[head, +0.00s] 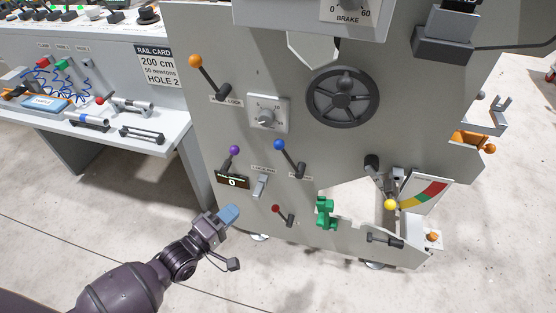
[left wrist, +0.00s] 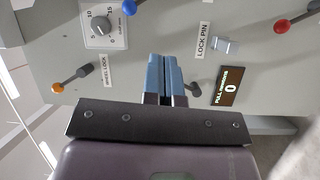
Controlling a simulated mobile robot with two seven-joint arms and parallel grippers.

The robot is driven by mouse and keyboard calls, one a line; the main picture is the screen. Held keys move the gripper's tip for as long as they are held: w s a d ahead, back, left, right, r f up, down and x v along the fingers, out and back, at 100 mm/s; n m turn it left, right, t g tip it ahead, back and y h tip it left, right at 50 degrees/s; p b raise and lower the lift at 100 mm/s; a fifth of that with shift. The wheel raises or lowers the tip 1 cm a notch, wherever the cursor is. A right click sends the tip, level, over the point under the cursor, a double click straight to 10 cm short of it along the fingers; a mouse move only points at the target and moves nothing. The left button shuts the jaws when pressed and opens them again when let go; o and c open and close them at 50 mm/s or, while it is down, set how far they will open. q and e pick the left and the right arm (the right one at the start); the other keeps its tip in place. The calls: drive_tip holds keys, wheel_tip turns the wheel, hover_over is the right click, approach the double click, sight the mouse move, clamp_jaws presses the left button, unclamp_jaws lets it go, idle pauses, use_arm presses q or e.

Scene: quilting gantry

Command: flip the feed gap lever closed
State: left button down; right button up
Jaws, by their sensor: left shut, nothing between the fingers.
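Several knobbed levers are on the grey machine panel (head: 210,130); I cannot read which one is labelled feed gap. A blue-knobbed lever (head: 290,158) slants down to the right, its label unreadable. A purple-knobbed lever (head: 233,155) is above a counter display (head: 233,182), and a red-knobbed lever (head: 283,214) is low down. My left gripper (head: 230,215), with blue fingertips, is shut and empty, apart from the levers, below the display. In the left wrist view its fingers (left wrist: 165,72) are together, and the blue knob (left wrist: 129,7) shows at the top edge.
An orange-knobbed wheel lock lever (head: 204,75), a dial (head: 265,117), a lock pin switch (head: 261,185) and a black handwheel (head: 343,97) are on the panel. A yellow-knobbed lever (head: 390,204) is by a coloured gauge (head: 425,194). A white bench (head: 105,135) with tools stands left. Open floor lies in front.

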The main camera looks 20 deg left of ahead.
sight(289, 159)
use_arm(q)
drive_tip(key=w+a+f+n+t+h+b, duration=0.1)
drive_tip(key=w+f+n+t+h+b, duration=0.1)
drive_tip(key=w+n, duration=0.4)
drive_tip(key=w+b, duration=0.1)
drive_tip(key=w, duration=0.1)
drive_tip(key=shift+w+a+h+b, duration=0.3)
drive_tip(key=shift+w+a+b, duration=0.05)
drive_tip(key=shift+a+b, duration=0.05)
use_arm(e)
drive_tip(key=f, duration=0.2)
drive_tip(key=shift+w+a+f+n, duration=0.1)
drive_tip(key=shift+a+f+n, duration=0.15)
drive_tip(key=shift+f+n, duration=0.1)
use_arm(q)
drive_tip(key=s+d+r+x, duration=0.1)
drive_tip(key=d+x, duration=0.1)
drive_tip(key=x, duration=1)
drive_tip(key=shift+d+r+b, duration=0.2)
drive_tip(key=shift+d+b, duration=0.05)
drive_tip(key=shift+b, duration=0.2)
use_arm(e)
drive_tip(key=shift+a+f, duration=0.1)
drive_tip(key=shift+f, duration=0.05)
